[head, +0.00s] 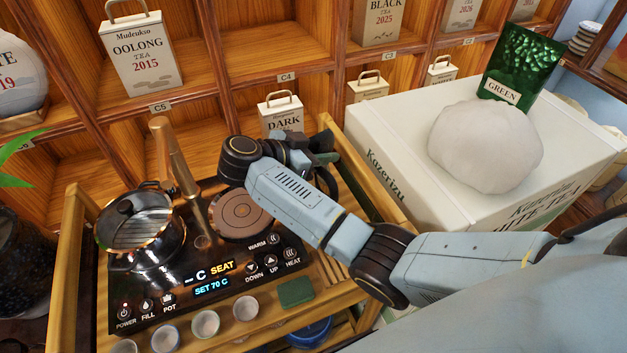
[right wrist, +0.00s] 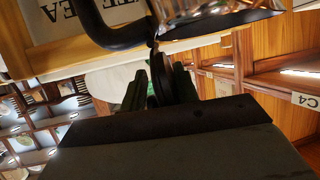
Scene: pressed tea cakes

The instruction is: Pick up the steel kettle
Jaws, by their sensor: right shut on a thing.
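The steel kettle (right wrist: 215,9) shows its shiny metal body at the top edge of the right wrist view, with a curved black handle (right wrist: 108,34) beside it. My right gripper (head: 322,150) is over the right rear of the tea tray, its dark green fingers shut on the kettle's black handle. In the right wrist view the fingers (right wrist: 160,88) stand either side of a dark part of that handle. In the head view my forearm hides nearly all of the kettle; only a dark handle curve (head: 328,182) shows. My left gripper is out of view.
The black heater panel (head: 190,300) has a bare round plate (head: 240,213), a pot (head: 143,230) and a tap (head: 172,155). Several cups (head: 205,323) line the front. A white box (head: 390,125) stands right; shelves with tea tins (head: 142,55) rise behind.

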